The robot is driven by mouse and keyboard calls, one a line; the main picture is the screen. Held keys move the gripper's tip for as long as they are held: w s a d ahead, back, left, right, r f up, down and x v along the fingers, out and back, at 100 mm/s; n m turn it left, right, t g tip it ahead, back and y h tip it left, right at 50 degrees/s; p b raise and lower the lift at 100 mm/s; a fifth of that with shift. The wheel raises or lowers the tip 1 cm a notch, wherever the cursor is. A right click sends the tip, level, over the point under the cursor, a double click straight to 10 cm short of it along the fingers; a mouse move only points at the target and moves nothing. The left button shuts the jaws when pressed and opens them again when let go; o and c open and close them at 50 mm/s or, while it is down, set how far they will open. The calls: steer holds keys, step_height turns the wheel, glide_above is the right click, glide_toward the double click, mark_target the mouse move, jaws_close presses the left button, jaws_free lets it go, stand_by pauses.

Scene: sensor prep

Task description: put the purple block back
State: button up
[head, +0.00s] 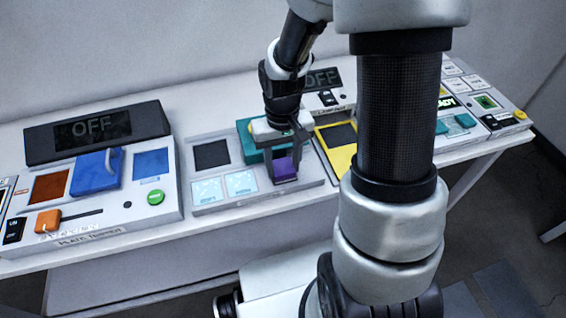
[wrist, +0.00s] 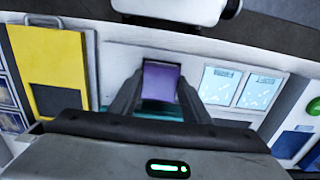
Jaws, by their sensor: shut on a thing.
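The purple block (head: 284,168) is between the fingers of my gripper (head: 286,176), over the right part of a light grey panel (head: 225,206) on the bench. In the wrist view the purple block (wrist: 160,80) shows between the two dark fingers of my gripper (wrist: 158,92), which is shut on it. I cannot tell whether the block touches the panel. A teal piece (head: 248,140) stands just behind the gripper, partly hidden by it. Its edge shows below the block in the wrist view (wrist: 165,110).
The grey panel also has a dark square (head: 211,155) and two light-blue tiles (head: 241,183). To the left is a device with a blue block (head: 98,172), orange knob (head: 47,221) and OFF display (head: 92,128). A yellow panel (head: 338,158) is to the right, partly behind my arm.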

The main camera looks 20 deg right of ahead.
steer(key=shift+f, duration=0.15)
steer(key=o, duration=1.3)
steer(key=shift+r+p, duration=3.15)
steer(key=shift+r, duration=0.85)
steer(key=shift+r, duration=0.25)
steer(key=s+r+t+p, duration=0.2)
steer(key=s+r, duration=0.1)
steer(key=r, duration=0.7)
steer(key=s+r+t+p, duration=0.2)
steer(key=s+r, duration=0.2)
steer(key=r, duration=0.6)
steer(key=s+r+t+p, duration=0.2)
steer(key=s+r+p, duration=0.1)
steer(key=r, duration=0.7)
steer(key=shift+s, duration=0.7)
